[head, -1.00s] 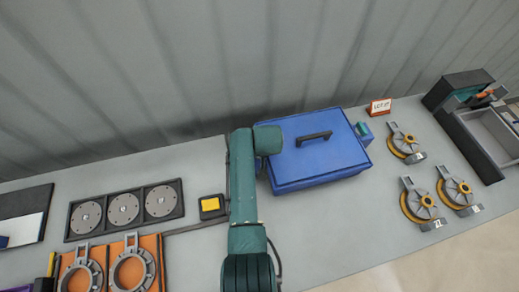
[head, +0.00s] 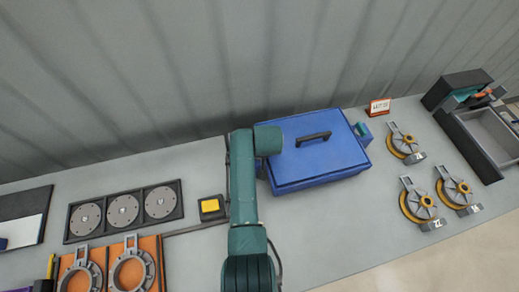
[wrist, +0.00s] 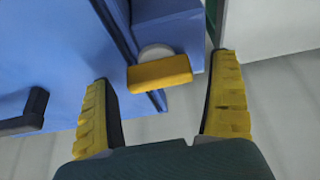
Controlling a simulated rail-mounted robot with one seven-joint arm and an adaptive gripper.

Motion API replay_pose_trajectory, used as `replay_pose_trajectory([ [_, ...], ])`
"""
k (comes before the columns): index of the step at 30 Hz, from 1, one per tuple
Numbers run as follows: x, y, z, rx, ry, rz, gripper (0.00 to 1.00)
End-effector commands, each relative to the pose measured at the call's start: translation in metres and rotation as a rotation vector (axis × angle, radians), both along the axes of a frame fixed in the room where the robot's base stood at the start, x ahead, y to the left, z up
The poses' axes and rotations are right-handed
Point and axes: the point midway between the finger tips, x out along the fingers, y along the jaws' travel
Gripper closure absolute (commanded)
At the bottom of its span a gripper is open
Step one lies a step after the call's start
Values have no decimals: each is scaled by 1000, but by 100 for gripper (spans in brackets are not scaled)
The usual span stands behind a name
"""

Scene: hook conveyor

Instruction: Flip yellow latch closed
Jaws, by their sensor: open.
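The yellow latch (wrist: 160,73) shows in the wrist view as a short bar on a pale round pivot, on the side of the blue box (wrist: 50,60). The latch lies between and beyond the tips of my gripper (wrist: 165,80), which is open with its yellow-padded fingers apart. No finger appears to touch the latch. In the head view the blue box (head: 318,165) stands closed with a dark handle (head: 313,138) on its lid. My arm hides the box's left side there, and the latch and gripper are not visible in that view.
A yellow button box (head: 211,206) sits left of my arm. A plate with grey discs (head: 123,210) and orange-based rings (head: 132,268) lie further left. Several hook wheels (head: 418,203) and a grey tray (head: 490,135) stand at right.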

Motion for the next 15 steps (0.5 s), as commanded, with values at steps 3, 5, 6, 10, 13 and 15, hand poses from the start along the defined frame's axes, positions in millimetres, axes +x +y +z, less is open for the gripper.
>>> replay_pose_trajectory([
  [3, -4, -2, 12, 0, -4, 0, 9],
  [5, -9, -3, 24, 0, -6, -1, 9],
  [6, -12, -4, 34, 0, -7, -1, 9],
  [10, -25, -7, 65, 0, -6, -1, 9],
  [13, -33, -10, 86, 0, -5, 0, 9],
  [15, -38, -11, 97, 0, -4, 0, 9],
])
